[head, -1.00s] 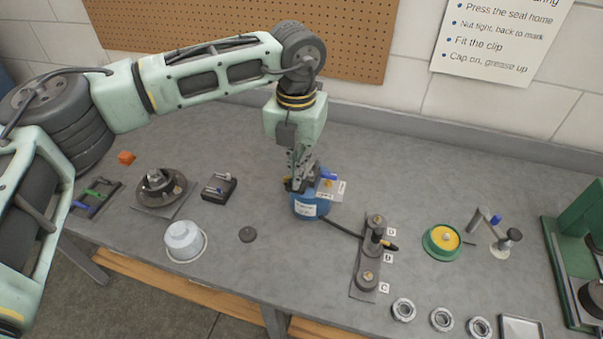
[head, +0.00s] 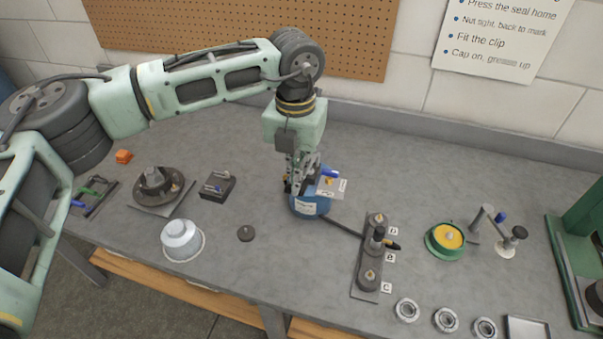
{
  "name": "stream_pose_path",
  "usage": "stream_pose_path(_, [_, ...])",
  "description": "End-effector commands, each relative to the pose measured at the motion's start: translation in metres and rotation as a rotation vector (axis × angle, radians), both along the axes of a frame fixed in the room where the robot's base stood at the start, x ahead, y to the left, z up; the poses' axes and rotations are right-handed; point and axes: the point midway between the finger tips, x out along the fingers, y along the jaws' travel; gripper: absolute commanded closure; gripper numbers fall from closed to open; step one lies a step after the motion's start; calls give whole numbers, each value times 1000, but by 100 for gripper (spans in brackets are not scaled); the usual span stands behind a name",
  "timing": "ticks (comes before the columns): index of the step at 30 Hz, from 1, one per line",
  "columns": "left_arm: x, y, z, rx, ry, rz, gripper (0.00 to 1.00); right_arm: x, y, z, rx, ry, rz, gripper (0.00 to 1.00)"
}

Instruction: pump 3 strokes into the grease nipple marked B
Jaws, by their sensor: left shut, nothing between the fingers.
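A blue grease pump (head: 308,206) with a white label stands at the middle of the bench. A dark hose (head: 345,229) runs from it to a dark coupler (head: 377,237) on the plate with the grease nipples (head: 367,284). The coupler sits upright by the middle nipple, near label B (head: 389,257); labels D and C mark the ends. My left gripper (head: 296,185) points down at the top of the pump, shut with nothing between its fingers. It partly hides the pump's top, and contact is unclear. My right gripper is not in view.
A green and yellow round part (head: 446,240) and a small stand (head: 500,234) are to the right. Several bearing rings (head: 446,320) lie at the front right. A white cup (head: 181,241), a hub (head: 158,187) and a black block (head: 218,186) are to the left.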

Motion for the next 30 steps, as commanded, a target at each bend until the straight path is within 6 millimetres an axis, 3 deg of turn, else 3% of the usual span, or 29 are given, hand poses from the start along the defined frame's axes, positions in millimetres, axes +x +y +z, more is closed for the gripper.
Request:
stream_pose_path(3, [-2, 1, -10, 0, 0, -1, 100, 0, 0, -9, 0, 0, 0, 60])
stream_pose_path(17, [-3, 1, -12, 1, 1, -1, 100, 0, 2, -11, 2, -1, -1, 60])
stream_pose_path(30, [-7, 3, -34, 1, 0, -1, 100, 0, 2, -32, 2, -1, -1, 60])
